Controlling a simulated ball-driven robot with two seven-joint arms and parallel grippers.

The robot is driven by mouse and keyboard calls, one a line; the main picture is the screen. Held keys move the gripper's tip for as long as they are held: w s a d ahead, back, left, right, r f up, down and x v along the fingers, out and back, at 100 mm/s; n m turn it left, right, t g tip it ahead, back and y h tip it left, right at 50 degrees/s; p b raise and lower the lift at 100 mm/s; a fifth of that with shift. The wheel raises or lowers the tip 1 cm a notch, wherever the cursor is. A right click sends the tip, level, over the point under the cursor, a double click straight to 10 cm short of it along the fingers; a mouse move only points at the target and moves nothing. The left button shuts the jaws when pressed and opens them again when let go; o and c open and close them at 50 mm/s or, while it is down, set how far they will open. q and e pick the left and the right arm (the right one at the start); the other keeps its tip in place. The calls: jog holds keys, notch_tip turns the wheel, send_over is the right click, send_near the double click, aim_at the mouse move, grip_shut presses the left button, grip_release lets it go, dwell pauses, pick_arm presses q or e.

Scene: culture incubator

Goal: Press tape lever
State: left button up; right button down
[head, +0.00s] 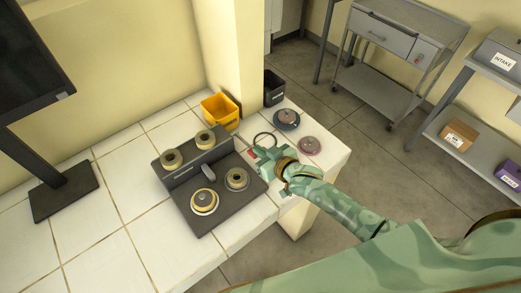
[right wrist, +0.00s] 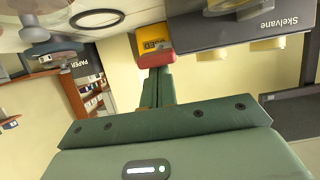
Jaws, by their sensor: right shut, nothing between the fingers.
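A dark grey tape unit (head: 225,208) sits on the white tiled counter and carries several tape rolls. A small grey upright piece (head: 208,172), possibly the lever, stands in its middle between the rolls. The unit's side, marked Skelvane, shows in the right wrist view (right wrist: 230,32). My right gripper (head: 254,155) is shut and empty, just right of the unit's right corner. Its red fingertips (right wrist: 155,60) are together in the right wrist view, apart from the lever-like piece. Whether they touch the unit is unclear. My left gripper is not in view.
A yellow bin (head: 219,112) and a black bin (head: 273,89) stand at the back. A black ring (head: 264,135), a dark round piece (head: 286,119) and a pinkish one (head: 309,146) lie near my right gripper. A monitor (head: 30,65) stands left. The front-left counter is clear.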

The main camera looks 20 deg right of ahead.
dwell(0.3)
jog(key=r+p, duration=0.4)
jog(key=shift+w+r+p, duration=0.25)
jog(key=shift+p, duration=0.05)
jog(key=p+v, duration=0.1)
jog(key=v, duration=0.8)
jog(key=shift+s, duration=0.4)
jog(key=shift+r, duration=0.1)
